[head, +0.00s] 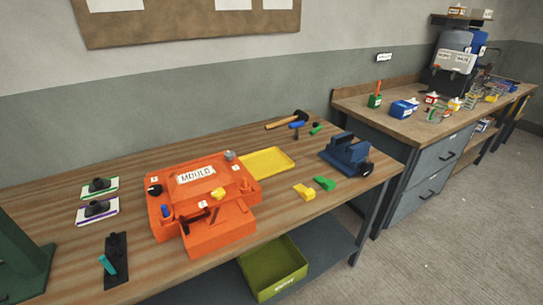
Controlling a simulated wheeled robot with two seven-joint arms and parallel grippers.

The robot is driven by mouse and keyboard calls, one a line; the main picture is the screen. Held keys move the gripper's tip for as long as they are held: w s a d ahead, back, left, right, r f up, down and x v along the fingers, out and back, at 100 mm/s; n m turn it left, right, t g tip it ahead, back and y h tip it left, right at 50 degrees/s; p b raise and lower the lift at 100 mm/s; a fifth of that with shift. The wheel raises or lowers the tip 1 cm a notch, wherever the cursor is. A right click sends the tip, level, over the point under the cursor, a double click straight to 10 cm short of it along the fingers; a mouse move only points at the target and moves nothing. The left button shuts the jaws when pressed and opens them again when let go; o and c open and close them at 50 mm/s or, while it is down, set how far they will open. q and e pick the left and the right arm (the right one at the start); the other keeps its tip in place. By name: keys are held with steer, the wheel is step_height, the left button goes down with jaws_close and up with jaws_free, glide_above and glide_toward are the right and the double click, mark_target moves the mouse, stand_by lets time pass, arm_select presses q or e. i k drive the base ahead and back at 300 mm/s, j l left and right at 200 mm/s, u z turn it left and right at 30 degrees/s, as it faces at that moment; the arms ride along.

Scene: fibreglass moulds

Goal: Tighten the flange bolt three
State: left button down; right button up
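An orange mould (203,235) with a large "MOULD" label (196,174) sits on the wooden workbench. Small white number tags stand around its flange, too small to read surely. A black knob (154,190) is at its left and a grey one (229,156) at its back. A yellow piece (218,193) sits near the front and a blue piece (165,211) at the left front. A dark T-shaped handle (186,224) shows at the front. I cannot tell which fastener is bolt three, or how tight any is. Neither of my grippers is in view.
The workbench (60,225) also bears a yellow tray (267,162), a blue vise (345,153), a hammer (287,120), yellow (304,192) and green (325,184) blocks, and a black strip (116,258). A green bin (273,268) is below. A dark green object (22,255) stands at left.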

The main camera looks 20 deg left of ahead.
mark_target(230, 155)
steer(key=u, duration=1.25)
